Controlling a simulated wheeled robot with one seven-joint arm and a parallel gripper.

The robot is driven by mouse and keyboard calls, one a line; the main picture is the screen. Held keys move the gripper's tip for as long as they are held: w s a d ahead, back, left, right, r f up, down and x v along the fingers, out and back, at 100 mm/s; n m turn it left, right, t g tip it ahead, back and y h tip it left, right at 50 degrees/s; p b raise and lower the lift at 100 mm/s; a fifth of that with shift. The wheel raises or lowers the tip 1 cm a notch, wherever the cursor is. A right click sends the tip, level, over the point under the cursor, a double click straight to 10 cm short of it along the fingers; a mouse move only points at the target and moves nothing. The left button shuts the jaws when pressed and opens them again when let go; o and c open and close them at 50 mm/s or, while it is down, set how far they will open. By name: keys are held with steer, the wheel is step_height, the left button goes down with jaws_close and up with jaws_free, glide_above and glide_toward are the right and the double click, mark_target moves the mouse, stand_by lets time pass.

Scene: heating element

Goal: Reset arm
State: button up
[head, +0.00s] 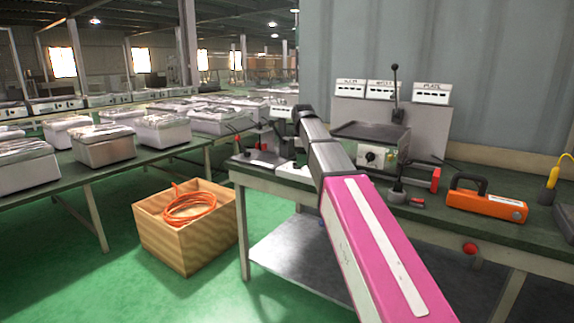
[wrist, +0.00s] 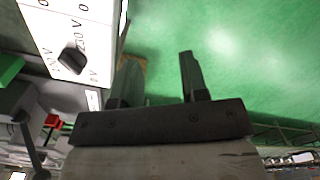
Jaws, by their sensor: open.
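My arm (head: 370,245) reaches from the lower right of the head view over the green workbench, with a pink link and grey links beyond it. My gripper (wrist: 157,68) shows in the wrist view with its two dark fingers apart and nothing between them. Green floor lies beyond the fingers. A white panel with a black knob (wrist: 73,60) is at the upper left of the wrist view, beside the fingers and apart from them. In the head view I cannot clearly make out the fingers.
The workbench (head: 440,222) holds a hot-plate unit (head: 372,156), an orange tool (head: 486,205) and small clamps. A wooden crate (head: 165,240) with an orange cable (head: 188,207) stands on the floor left of it. Another table (head: 75,178) holds several metal boxes. Green floor lies between.

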steer(key=s+d+f+m, duration=0.3)
steer(key=s+f+m, duration=0.1)
steer(key=f, duration=0.6)
steer(key=s+d+f+m, duration=0.3)
steer(key=s+d+f, duration=0.1)
steer(key=f, duration=0.7)
steer(key=s+d+f+m, duration=0.3)
steer(key=s+f+m, duration=0.2)
steer(key=s+f, duration=0.3)
steer(key=s+d+f+m, duration=0.3)
steer(key=s+f+m, duration=0.2)
steer(key=s+f, duration=0.3)
steer(key=shift+s+d+f, duration=0.15)
steer(key=shift+f, duration=0.45)
